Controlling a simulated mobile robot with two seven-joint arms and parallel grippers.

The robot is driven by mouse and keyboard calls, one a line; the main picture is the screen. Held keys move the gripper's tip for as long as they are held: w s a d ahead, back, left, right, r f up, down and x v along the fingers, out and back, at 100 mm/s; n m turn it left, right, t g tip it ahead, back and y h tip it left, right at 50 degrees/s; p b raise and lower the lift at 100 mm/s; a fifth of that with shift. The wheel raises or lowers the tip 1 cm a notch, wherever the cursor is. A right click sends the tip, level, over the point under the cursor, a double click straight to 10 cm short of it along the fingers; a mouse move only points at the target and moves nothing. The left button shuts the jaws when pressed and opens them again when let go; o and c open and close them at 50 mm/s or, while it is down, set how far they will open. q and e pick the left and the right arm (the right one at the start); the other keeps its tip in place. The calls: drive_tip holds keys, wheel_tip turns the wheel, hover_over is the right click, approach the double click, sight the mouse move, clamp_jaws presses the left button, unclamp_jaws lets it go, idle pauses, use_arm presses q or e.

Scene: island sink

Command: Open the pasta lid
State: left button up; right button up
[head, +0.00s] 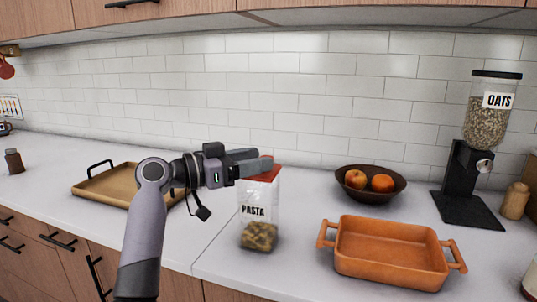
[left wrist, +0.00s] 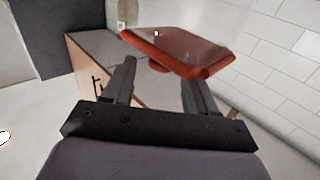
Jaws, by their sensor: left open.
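The pasta container (head: 259,212) is a clear box labelled PASTA, standing upright on the white counter, with pasta in its lower part. Its red lid (head: 270,172) is on top. My left gripper (head: 258,166) reaches in from the left at lid height and hides part of the lid. In the left wrist view the red lid (left wrist: 180,52) lies just beyond the fingertips, with the two fingers (left wrist: 160,80) apart and nothing clearly between them. I cannot tell whether a finger touches the lid. My right gripper is not in view.
An orange baking dish (head: 390,247) stands to the right of the container. A dark bowl (head: 371,193) of fruit is behind it. A wooden tray (head: 103,190) lies left, behind my arm. An oats dispenser (head: 475,170) stands at the right against the tiled wall.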

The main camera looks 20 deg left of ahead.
use_arm(q)
drive_tip(key=shift+x, duration=1.7)
clamp_jaws()
